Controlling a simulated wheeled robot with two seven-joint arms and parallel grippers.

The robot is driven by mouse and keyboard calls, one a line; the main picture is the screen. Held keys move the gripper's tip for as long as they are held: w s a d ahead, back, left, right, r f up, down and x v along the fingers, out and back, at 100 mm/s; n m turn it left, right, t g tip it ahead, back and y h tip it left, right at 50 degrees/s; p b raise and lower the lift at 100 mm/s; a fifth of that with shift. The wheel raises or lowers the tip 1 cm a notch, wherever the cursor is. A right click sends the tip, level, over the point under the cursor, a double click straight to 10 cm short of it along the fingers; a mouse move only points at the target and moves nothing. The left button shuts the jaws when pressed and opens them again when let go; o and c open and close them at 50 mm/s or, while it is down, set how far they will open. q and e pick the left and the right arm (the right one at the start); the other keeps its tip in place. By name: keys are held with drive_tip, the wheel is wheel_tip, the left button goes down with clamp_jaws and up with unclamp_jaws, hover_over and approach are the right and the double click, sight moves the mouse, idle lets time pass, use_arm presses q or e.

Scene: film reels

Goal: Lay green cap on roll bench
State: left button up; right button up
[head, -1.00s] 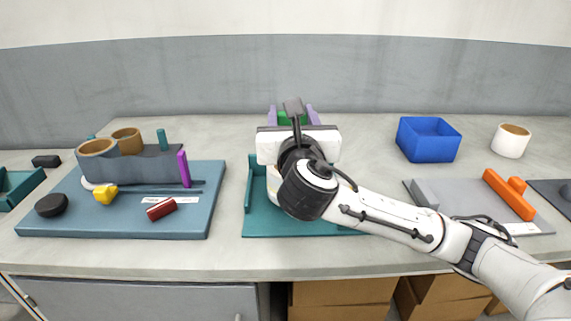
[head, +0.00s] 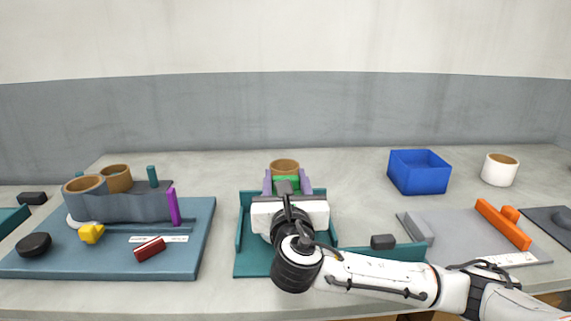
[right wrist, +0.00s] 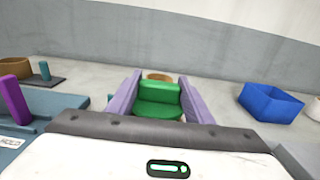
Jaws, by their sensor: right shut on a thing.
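The green cap (head: 287,184) is between the lavender fingers of my right gripper (head: 286,181), which is shut on it. In the right wrist view the green cap (right wrist: 160,98) fills the gap between both fingers. The gripper is over the back part of a teal tray (head: 254,262). I cannot tell the height of the cap above it. A brown roll (head: 284,166) shows just behind the cap. I cannot tell for sure which fixture is the roll bench. My left gripper is not in view.
A blue board (head: 100,268) at left holds brown rolls, a yellow piece and a red piece. A blue box (head: 419,173), a white roll (head: 500,170) and a grey plate with an orange bar (head: 503,225) are at right. A black block (head: 383,241) is by the teal tray.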

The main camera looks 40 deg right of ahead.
drive_tip(key=shift+f, duration=0.8)
drive_tip(key=shift+f, duration=0.15)
drive_tip(key=o, duration=1)
drive_tip(key=shift+o, duration=0.2)
